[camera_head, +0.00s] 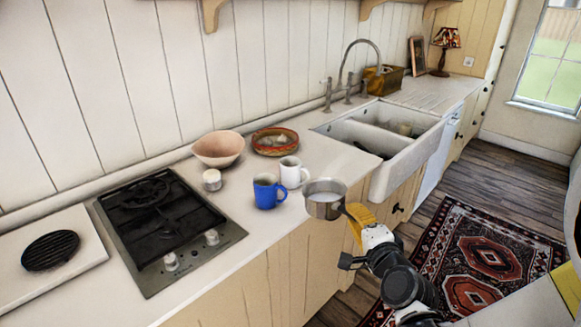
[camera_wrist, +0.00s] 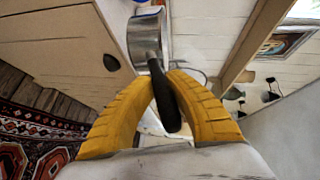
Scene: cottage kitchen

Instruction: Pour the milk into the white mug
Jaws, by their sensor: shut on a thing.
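A small metal saucepan (camera_head: 325,208) with pale liquid, apparently the milk, inside is held about level near the counter's front edge. My gripper (camera_head: 357,213) is shut on its dark handle; in the wrist view, my yellow fingers (camera_wrist: 165,82) close around the handle (camera_wrist: 160,95), with the pan's metal side (camera_wrist: 146,35) beyond. The white mug (camera_head: 291,174) stands upright on the counter, left of and behind the pan, apart from it. The mug's inside is too small to make out. A blue mug (camera_head: 266,191) stands just in front and left of it.
The gas hob (camera_head: 165,230) is left. The sink (camera_head: 385,150) is right. A patterned rug (camera_head: 470,265) covers the floor.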

